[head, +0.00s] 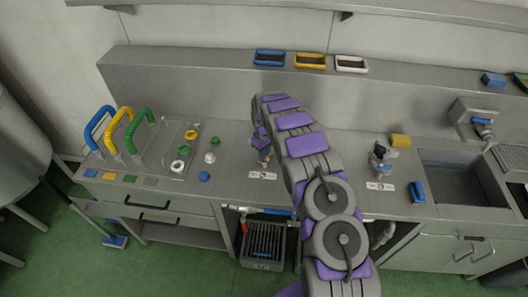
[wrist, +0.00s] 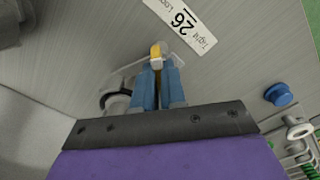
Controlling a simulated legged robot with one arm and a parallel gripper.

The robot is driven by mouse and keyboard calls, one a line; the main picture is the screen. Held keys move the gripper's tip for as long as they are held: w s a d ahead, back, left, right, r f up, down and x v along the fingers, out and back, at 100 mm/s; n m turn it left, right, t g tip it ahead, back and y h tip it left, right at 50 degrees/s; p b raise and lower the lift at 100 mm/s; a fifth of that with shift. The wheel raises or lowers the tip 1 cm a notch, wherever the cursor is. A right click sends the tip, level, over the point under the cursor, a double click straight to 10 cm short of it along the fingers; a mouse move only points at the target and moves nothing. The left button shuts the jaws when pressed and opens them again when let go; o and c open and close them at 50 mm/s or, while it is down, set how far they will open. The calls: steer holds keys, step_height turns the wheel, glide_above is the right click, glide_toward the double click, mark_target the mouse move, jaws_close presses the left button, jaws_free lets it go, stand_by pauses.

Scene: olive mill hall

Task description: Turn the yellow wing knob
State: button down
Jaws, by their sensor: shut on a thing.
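The yellow wing knob (wrist: 156,50) shows in the wrist view between the tips of my gripper (wrist: 160,72). The blue fingers are shut on it, and only its outer part shows above them. A clear, see-through piece and a dark round part lie beside the fingers. A white label plate (wrist: 183,25) reading "26", "Tight" and "Loose" lies just past the knob. In the head view my gripper (head: 265,155) is low over the bench behind that label plate (head: 263,175). My arm hides part of this area, and I cannot make out the knob there.
The steel bench (head: 235,190) runs across the view. Green, yellow and blue hoop handles (head: 125,128) stand at its left, beside several small caps. Another valve (head: 379,158) with a label stands right of my arm, near a yellow cylinder (head: 400,141) and the sink (head: 456,185).

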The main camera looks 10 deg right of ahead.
steer(key=n, duration=0.1)
steer(key=n+p, duration=0.1)
steer(key=n, duration=0.2)
steer(key=shift+w+r+n, duration=0.25)
steer(key=shift+r+n, duration=0.05)
steer(key=shift+n+p, duration=0.75)
steer(key=shift+n, duration=0.75)
steer(key=c, duration=1.2)
jaws_free()
steer(key=shift+s+f, duration=0.1)
steer(key=shift+f, duration=0.1)
step_height(320, 180, up, 17)
steer(key=shift+r, duration=0.15)
